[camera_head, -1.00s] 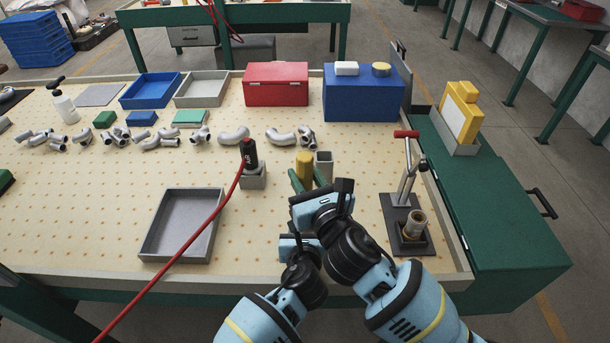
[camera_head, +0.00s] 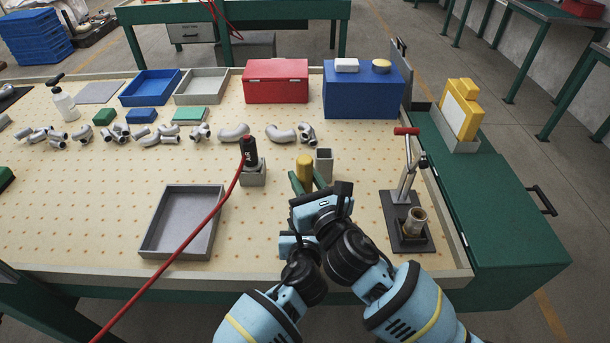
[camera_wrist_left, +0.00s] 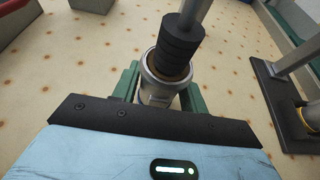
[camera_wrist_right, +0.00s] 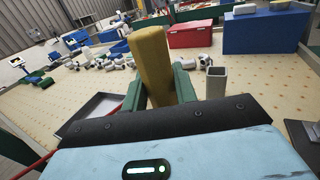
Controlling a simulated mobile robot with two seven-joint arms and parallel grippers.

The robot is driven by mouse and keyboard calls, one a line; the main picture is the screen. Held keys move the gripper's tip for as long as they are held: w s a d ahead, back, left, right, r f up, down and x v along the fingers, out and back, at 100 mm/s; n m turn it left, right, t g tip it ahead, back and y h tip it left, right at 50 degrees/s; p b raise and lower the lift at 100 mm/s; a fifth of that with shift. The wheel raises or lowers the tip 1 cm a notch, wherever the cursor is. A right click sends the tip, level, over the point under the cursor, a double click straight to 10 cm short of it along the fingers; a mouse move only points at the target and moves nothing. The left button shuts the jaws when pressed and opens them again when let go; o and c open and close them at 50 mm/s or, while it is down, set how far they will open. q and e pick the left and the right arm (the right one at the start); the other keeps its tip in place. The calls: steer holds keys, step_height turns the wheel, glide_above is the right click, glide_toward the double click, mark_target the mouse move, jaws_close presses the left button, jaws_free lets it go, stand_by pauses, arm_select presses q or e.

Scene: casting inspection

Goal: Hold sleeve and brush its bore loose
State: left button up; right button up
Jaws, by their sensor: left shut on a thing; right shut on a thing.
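A metal sleeve (camera_wrist_left: 158,88) shows in the left wrist view, gripped between the green fingers of my left gripper (camera_wrist_left: 160,95). A black ridged brush (camera_wrist_left: 180,45) on a grey shaft stands at a tilt in the mouth of its bore; how deep it reaches is hidden. My right gripper (camera_head: 308,180) is shut on a yellow handle (camera_wrist_right: 152,60), which also shows in the head view (camera_head: 304,168). In the head view, my right wrist hides the sleeve and the left fingers.
A square grey tube (camera_head: 323,164) stands just beyond my right gripper. A lever stand (camera_head: 408,212) with a small cylinder is at the right. An empty grey tray (camera_head: 183,188) and a black-red tool (camera_head: 249,153) on a red hose are left. Pipe elbows (camera_head: 233,132) lie behind.

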mark_target(308, 164)
steer(key=shift+f, duration=0.35)
steer(key=shift+f, duration=0.2)
steer(key=shift+f, duration=0.25)
stand_by(0.4)
steer(key=shift+f, duration=0.25)
stand_by(0.4)
steer(key=shift+r, duration=0.25)
stand_by(0.3)
steer(key=shift+r, duration=3.45)
